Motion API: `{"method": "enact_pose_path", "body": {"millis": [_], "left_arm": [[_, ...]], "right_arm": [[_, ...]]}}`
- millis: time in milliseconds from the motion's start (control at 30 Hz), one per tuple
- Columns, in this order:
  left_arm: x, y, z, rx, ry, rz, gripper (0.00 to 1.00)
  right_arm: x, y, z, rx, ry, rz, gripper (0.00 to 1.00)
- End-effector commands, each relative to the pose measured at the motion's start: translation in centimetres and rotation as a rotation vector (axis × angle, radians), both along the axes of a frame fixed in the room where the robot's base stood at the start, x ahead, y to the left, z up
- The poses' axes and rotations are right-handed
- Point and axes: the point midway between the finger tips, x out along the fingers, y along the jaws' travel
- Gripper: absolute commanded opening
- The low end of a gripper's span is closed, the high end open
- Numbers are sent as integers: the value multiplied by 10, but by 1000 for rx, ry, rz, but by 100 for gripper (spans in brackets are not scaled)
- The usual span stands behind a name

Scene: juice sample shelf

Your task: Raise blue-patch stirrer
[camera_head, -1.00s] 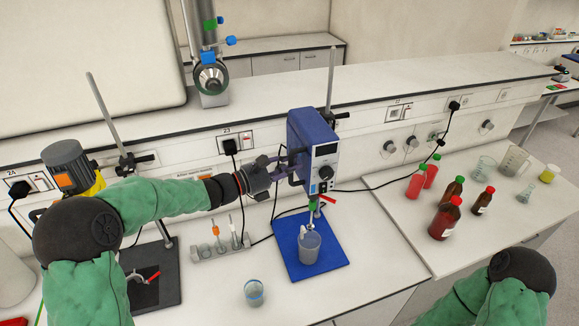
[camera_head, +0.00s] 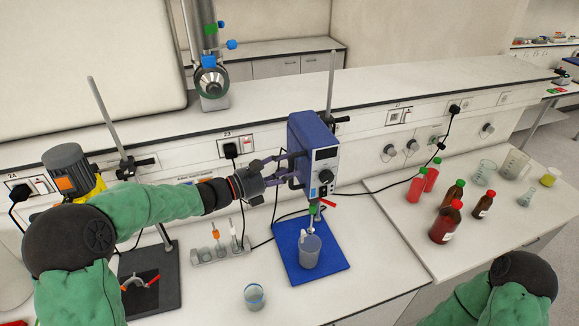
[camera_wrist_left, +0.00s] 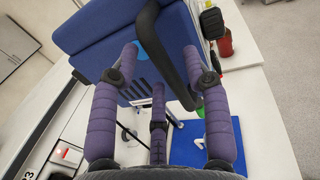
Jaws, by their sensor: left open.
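The blue stirrer (camera_head: 313,150) has a boxy blue head with a pale control front and black knob, held on an upright metal rod above a blue base plate (camera_head: 318,262). In the left wrist view its blue body (camera_wrist_left: 120,35) fills the top, with a light-blue patch (camera_wrist_left: 149,40) partly behind a black bar. My left gripper (camera_head: 290,168) is open at the left side of the head. In the left wrist view its purple fingers (camera_wrist_left: 160,62) are spread across the head's near side; contact is unclear. My right gripper is out of view.
A clear beaker (camera_head: 310,252) stands on the base plate under the stirrer. A small glass (camera_head: 254,297) stands in front. A tube rack (camera_head: 220,248) and another stirrer's orange-and-grey motor (camera_head: 70,170) are at left. Red and brown bottles (camera_head: 445,224) stand at right.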

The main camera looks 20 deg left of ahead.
Motion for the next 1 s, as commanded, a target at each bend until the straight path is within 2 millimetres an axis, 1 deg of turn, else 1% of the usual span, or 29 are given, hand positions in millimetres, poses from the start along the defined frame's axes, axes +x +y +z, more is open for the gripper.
{"method": "enact_pose_path", "body": {"millis": [33, 300, 500, 700, 1000], "left_arm": [[-6, 8, 0, 1, 0, 5, 47], [-44, 46, 1, 1, -3, 6, 47], [-65, 66, 1, 1, -2, 4, 47], [-73, 73, 1, 0, -1, 1, 47], [-74, 73, 1, 0, -3, 0, 47]], "right_arm": [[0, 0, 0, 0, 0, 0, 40], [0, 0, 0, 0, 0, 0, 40], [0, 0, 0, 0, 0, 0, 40], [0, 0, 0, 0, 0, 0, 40], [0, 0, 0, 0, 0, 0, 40]]}}
